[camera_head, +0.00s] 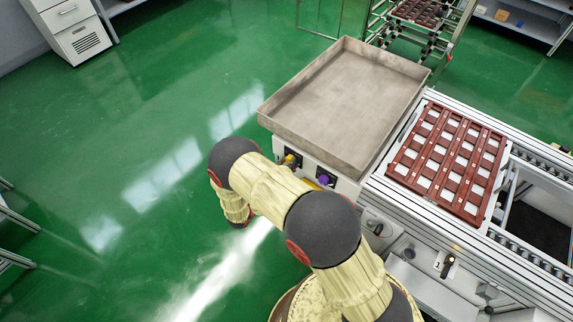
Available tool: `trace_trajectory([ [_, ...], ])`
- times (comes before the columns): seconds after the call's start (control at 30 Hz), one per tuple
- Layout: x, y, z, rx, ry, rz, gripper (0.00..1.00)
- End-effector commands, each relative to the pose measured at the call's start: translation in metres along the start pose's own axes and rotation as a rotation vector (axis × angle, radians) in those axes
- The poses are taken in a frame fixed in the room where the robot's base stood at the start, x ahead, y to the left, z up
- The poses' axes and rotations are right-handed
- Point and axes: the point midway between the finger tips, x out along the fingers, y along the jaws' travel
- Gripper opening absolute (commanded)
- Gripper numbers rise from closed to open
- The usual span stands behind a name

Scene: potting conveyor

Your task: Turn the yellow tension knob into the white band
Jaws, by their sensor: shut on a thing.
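A small yellow knob (290,160) shows on a dark plate on the front face of the machine, just below the metal tray. Its pointer and a white band around it are too small to make out. My arm (272,190) reaches up and left from the bottom of the view, then bends down at its far joint in front of the machine. My gripper does not show; it is hidden behind my arm links, so its place relative to the knob cannot be seen.
A purple knob (324,180) sits right of the yellow one. Above them is an empty metal tray (345,92). A red-brown pot tray (447,157) lies on the conveyor (545,178) at right. A white cabinet (72,30) stands at upper left.

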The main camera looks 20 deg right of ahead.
Motion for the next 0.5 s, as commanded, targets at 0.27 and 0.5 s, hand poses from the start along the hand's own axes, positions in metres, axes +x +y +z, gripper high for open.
trace_trajectory([
  [0.27,-0.0005,-0.0006,-0.0034,-0.006,0.004,0.002,0.33],
  [0.5,-0.0002,-0.0002,-0.0016,-0.004,0.002,0.001,0.47],
])
